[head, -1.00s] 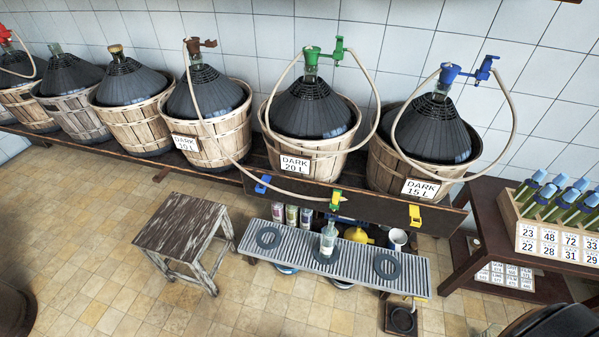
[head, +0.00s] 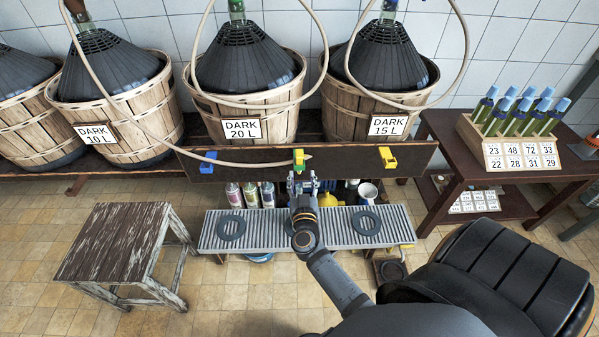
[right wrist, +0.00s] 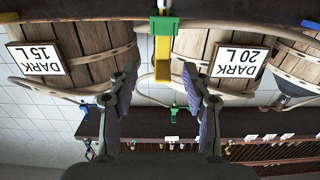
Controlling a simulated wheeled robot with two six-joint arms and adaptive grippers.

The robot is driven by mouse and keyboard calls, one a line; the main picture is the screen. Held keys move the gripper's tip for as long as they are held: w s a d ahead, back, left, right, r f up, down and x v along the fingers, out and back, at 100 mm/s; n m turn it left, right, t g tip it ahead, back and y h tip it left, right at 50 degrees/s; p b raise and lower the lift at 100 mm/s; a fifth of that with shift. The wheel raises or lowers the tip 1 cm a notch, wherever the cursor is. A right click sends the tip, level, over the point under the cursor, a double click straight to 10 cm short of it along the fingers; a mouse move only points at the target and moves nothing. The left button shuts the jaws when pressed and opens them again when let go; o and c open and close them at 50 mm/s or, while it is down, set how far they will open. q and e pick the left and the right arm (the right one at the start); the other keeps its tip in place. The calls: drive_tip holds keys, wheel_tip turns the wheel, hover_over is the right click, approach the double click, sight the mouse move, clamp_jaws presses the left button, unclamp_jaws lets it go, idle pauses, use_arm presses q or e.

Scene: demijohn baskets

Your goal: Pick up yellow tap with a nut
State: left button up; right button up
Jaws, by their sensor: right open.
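A solid yellow fitting (head: 388,158) sits on the front board, below the DARK 15 L basket. A green and yellow fitting (head: 299,160) sits mid-board with a hose end at it. In the right wrist view, its yellow part (right wrist: 162,72) hangs between and beyond my fingers. No nut can be made out on either fitting. My right gripper (head: 302,183) is open and empty, just in front of and below the green and yellow fitting. Its fingers are spread in the right wrist view (right wrist: 162,95). My left gripper is not in view.
A grey slatted rack (head: 265,228) with dark rings stands under the right arm. A blue fitting (head: 207,162) is further left on the board. A wooden stool (head: 115,240) stands left. A crate of bottles (head: 510,155) stands on the right table. Hoses loop before the baskets.

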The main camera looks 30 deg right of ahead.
sight(299, 161)
drive_tip(key=x, duration=0.5)
drive_tip(key=shift+w+d+b, duration=0.1)
drive_tip(key=shift+w+b, duration=0.15)
drive_tip(key=shift+b, duration=0.05)
drive_tip(key=shift+w+d+b, duration=0.15)
drive_tip(key=shift+w+b, duration=0.15)
drive_tip(key=shift+w, duration=0.05)
drive_tip(key=x, duration=0.1)
drive_tip(key=b+x, duration=0.1)
drive_tip(key=x, duration=0.2)
drive_tip(key=shift+w+f, duration=0.15)
drive_tip(key=shift+f, duration=0.15)
drive_tip(key=shift+w, duration=0.15)
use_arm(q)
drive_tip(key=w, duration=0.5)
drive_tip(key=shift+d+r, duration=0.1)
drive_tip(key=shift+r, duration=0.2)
use_arm(e)
drive_tip(key=shift+r, duration=0.15)
clamp_jaws()
